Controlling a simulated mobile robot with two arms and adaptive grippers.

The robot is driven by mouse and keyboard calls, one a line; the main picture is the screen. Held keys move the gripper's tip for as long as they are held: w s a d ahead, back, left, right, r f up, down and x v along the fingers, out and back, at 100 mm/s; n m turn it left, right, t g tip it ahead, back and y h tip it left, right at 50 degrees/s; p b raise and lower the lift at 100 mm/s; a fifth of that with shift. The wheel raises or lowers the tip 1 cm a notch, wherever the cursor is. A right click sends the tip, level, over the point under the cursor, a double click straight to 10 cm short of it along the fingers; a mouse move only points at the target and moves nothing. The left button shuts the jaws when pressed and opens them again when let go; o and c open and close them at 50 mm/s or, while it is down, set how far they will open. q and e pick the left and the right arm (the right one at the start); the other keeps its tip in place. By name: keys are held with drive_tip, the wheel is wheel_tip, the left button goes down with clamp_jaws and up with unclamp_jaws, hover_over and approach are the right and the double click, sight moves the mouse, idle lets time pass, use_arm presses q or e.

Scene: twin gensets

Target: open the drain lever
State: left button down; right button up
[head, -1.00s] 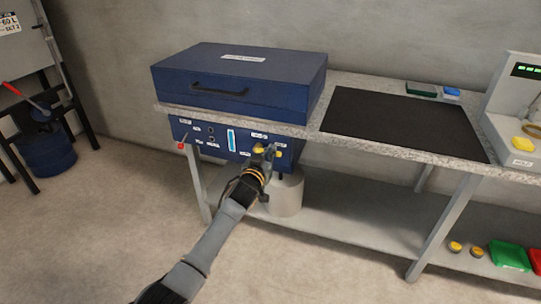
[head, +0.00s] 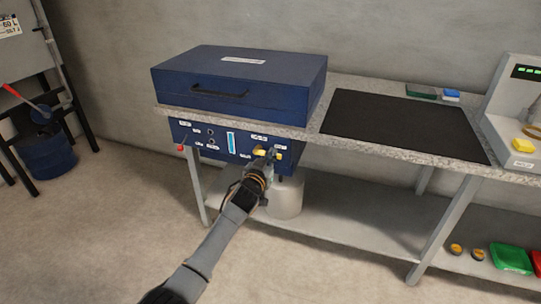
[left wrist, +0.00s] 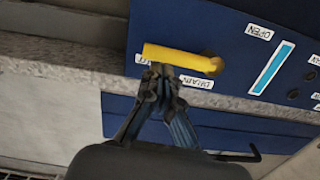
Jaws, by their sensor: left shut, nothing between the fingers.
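The drain lever is a yellow handle (head: 260,152) on the blue front panel below the benchtop. In the left wrist view, which is upside down, the lever (left wrist: 180,58) lies nearly level, pointing left from its pivot. A DRAIN label (left wrist: 196,82), an OPEN label (left wrist: 258,31) and a partly hidden label near the free end sit around it. My left gripper (head: 271,157) is at the lever, partly covering it. In the wrist view its fingertips (left wrist: 162,72) are together and empty at the lever's edge; I cannot tell whether they touch it. My right gripper is out of view.
A blue case (head: 240,85) sits on the granite benchtop above the panel. A grey bucket (head: 286,197) stands on the lower shelf under the panel. A red knob (head: 180,147) is at the panel's left end. A black mat (head: 400,125) covers the bench's middle.

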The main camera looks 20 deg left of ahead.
use_arm(q)
drive_tip(key=shift+f, duration=0.2)
use_arm(e)
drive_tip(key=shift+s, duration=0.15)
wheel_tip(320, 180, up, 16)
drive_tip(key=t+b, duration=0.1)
drive_tip(key=b, duration=0.4)
use_arm(q)
drive_tip(key=a+f+m+b, duration=0.2)
drive_tip(key=f+m, duration=0.2)
drive_tip(key=m, duration=0.4)
drive_tip(key=a+f+m+y+b, duration=0.1)
drive_tip(key=a+f+m, duration=0.1)
drive_tip(key=m, duration=0.7)
drive_tip(key=shift+f+t+b, duration=0.3)
drive_tip(key=shift+f+b, duration=0.05)
drive_tip(key=shift+f, duration=0.5)
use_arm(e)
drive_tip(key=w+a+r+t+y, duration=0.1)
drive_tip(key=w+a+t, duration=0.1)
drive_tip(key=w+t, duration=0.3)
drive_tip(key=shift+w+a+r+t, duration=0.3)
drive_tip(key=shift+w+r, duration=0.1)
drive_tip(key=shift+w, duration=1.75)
